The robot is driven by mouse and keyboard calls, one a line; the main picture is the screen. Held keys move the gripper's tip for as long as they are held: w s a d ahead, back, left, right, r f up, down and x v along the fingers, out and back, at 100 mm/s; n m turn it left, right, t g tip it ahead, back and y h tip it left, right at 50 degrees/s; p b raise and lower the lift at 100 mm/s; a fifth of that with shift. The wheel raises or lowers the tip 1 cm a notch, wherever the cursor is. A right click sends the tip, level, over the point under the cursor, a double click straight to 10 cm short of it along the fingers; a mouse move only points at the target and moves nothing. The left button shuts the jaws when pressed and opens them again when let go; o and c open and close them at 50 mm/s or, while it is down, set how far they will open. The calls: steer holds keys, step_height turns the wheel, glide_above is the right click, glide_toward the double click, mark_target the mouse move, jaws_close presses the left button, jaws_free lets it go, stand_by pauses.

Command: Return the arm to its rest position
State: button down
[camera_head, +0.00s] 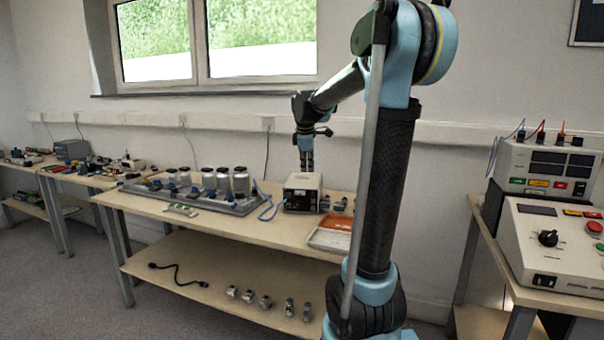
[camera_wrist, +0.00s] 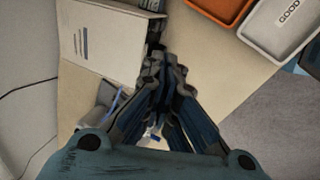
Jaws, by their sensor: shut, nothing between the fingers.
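The beige box (camera_wrist: 105,45) is at the upper left of that view, beside the fingers. Whether the fingers touch the box cannot be told.
An orange tray (camera_head: 327,240) and a white tray (camera_wrist: 278,32) marked GOOD lie right of the box. A grey rack (camera_head: 240,207) with several cylinders stands to its left. Control boxes (camera_head: 555,235) stand on the right-hand table. Several small metal parts lie on the lower shelf (camera_head: 215,268).

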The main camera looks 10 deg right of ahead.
steer(key=s+d+f+m, duration=0.1)
steer(key=s+f+m, duration=0.4)
steer(key=s, duration=0.7)
steer(key=s+d+f+m+g, duration=0.1)
steer(key=s+d+f+m, duration=0.1)
steer(key=s+f+m, duration=0.3)
steer(key=s+d+f+m+g+y, duration=0.1)
steer(key=s+f+m, duration=0.4)
steer(key=s+f, duration=0.6)
steer(key=s+d, duration=0.1)
steer(key=s, duration=0.8)
steer(key=shift+s+d, duration=0.2)
steer(key=shift+s, duration=0.15)
